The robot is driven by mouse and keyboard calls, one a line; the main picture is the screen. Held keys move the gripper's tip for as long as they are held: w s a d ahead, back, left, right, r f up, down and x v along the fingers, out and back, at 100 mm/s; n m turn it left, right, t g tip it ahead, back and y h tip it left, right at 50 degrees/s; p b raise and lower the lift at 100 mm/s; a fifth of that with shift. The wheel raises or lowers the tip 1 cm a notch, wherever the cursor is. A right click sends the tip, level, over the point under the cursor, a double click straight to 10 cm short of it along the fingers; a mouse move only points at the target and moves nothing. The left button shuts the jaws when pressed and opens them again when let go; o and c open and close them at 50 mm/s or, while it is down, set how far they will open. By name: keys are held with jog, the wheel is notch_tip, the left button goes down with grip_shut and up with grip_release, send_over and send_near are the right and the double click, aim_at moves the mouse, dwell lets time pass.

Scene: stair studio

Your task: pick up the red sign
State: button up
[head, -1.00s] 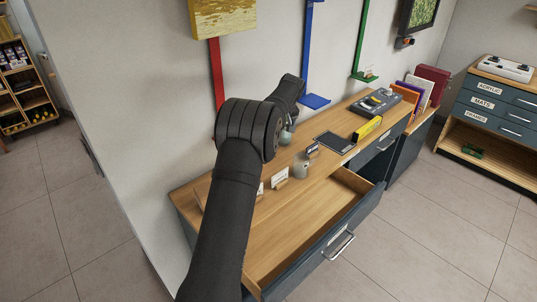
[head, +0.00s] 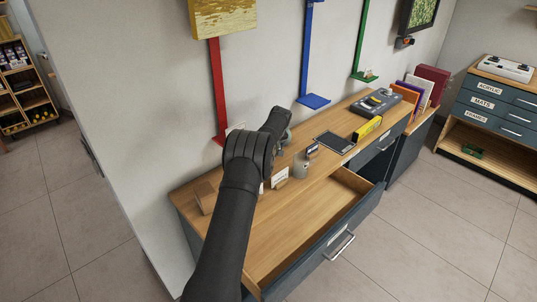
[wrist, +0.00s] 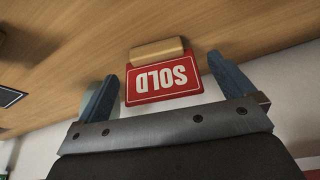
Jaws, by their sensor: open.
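The red sign (wrist: 164,82), with white "SOLD" lettering, appears upside down in the wrist view. It stands in a small wooden holder (wrist: 157,50) on the wooden counter. My gripper (wrist: 162,72) is open, with one blue-grey finger on each side of the sign. In the head view my arm hides the sign and my fingertips.
An open drawer (head: 335,238) juts out in front. The wall stands close behind.

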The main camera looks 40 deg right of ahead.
jog(key=shift+w+f, duration=0.2)
jog(key=shift+f, duration=0.3)
jog(key=c, duration=1)
jog(key=shift+r, duration=0.15)
jog(key=shift+c, duration=0.2)
